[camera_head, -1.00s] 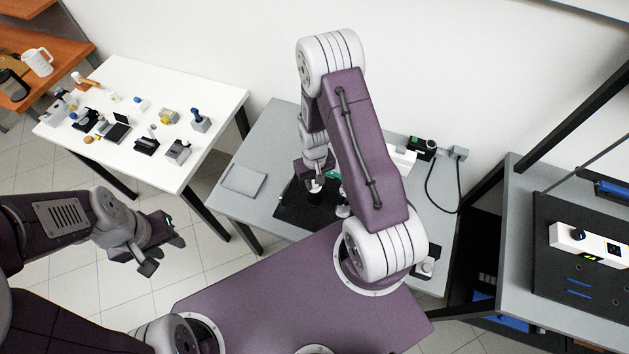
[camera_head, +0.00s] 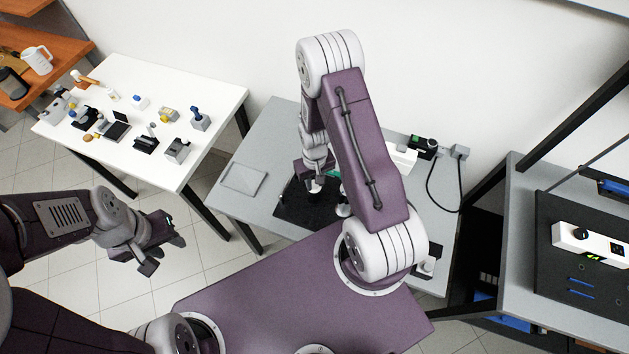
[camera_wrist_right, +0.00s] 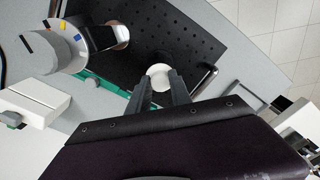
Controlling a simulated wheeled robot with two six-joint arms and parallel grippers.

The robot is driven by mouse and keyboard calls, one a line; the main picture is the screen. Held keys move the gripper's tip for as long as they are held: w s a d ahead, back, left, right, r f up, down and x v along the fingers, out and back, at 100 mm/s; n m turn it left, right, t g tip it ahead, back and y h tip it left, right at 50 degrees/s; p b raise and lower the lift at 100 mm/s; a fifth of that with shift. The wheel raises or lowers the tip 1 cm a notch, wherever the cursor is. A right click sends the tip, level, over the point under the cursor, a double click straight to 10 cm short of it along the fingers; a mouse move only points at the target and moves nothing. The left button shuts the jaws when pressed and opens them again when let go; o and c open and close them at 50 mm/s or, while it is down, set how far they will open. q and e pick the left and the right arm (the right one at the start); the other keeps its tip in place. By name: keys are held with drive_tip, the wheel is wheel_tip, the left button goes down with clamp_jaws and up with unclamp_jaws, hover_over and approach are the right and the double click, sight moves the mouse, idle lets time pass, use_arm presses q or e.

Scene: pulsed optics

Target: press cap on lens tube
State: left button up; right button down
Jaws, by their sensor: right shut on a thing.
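My right gripper (camera_wrist_right: 162,92) is shut on a small white round piece, which looks like the cap (camera_wrist_right: 159,74), just above the black perforated board (camera_wrist_right: 184,32). In the head view, my right gripper (camera_head: 315,184) is small and points down over the board, partly hidden by my arm. I cannot tell whether the cap touches anything below; the lens tube is not clearly identifiable. A grey-white cylinder (camera_wrist_right: 88,40) with yellow and blue marks stands to the left in the wrist view. My left gripper (camera_head: 164,254) is open and empty, away from the bench.
A green part (camera_wrist_right: 108,97) and a white box (camera_wrist_right: 36,106) lie left of the gripper in the wrist view. A flat grey pad (camera_head: 243,179) is on the grey table's left side. A white table (camera_head: 215,110) holds several small devices.

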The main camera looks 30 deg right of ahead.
drive_tip(key=shift+f, duration=0.2)
drive_tip(key=shift+f+b, duration=0.4)
drive_tip(key=c, duration=1.1)
unclamp_jaws()
drive_tip(key=shift+r, duration=0.1)
wheel_tip(320, 180, up, 9)
drive_tip(key=shift+b, duration=0.7)
wheel_tip(320, 180, up, 4)
drive_tip(key=p, duration=0.3)
drive_tip(key=shift+p, duration=0.4)
